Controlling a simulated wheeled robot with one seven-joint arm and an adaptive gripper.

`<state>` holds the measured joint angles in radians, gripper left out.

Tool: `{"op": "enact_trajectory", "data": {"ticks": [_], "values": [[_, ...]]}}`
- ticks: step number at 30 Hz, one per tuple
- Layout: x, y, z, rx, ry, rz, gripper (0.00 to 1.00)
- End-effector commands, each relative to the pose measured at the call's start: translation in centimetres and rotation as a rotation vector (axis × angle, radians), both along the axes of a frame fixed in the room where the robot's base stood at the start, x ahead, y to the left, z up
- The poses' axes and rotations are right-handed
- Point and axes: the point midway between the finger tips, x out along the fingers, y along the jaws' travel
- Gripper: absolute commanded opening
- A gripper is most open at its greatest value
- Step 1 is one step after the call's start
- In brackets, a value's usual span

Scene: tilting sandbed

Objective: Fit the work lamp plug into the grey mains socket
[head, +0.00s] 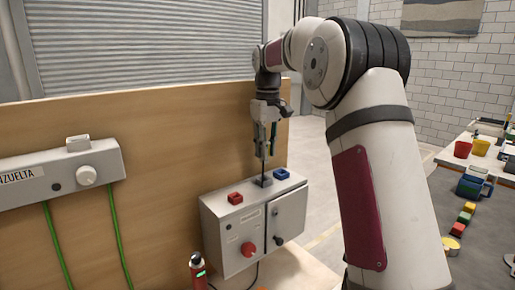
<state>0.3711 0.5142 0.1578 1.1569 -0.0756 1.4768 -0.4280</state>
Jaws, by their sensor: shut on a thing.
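A grey control box (225,228) stands in front of a wooden panel. A red socket (235,198) is on the left of its top and a blue socket (281,174) on the right. Between them is a small dark grey block (264,182), which looks like the grey mains socket. My gripper (264,156) points straight down just above this block, its fingers close together. It is shut on a thin dark piece, seemingly the work lamp plug, mostly hidden by the fingers. I cannot tell whether the plug touches or enters the socket.
The box front has a red knob (248,249) and a dark knob (278,240). A dark cable runs below it. A labelled panel (50,178) with green cables hangs at left. A table with coloured cups (463,149) and blocks is at right.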

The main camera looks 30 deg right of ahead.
Motion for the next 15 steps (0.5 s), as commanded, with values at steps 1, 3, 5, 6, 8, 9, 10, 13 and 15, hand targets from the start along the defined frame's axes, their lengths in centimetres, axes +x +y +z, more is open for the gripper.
{"op": "enact_trajectory", "data": {"ticks": [1, 3, 5, 6, 8, 9, 10, 13, 15], "values": [[0.0, 0.0, 0.0, 0.0, 0.0, 0.0, 0.0], [0.0, 0.0, 0.0, 0.0, 0.0, 0.0, 0.0], [0.0, 0.0, 0.0, 0.0, 0.0, 0.002, 0.0], [-0.1, 0.0, 0.0, 0.0, 0.0, 0.005, 0.0], [-0.2, 0.0, 0.0, 0.0, 0.0, 0.013, 0.0], [-0.1, 0.0, -0.2, 0.0, 0.0, 0.013, 0.0], [-0.1, 0.0, -0.4, 0.0, 0.0, 0.012, 0.0], [-0.1, 0.0, -1.1, 0.001, 0.001, 0.012, 0.0], [-0.2, 0.0, -1.7, 0.001, 0.002, 0.012, 0.0]]}}
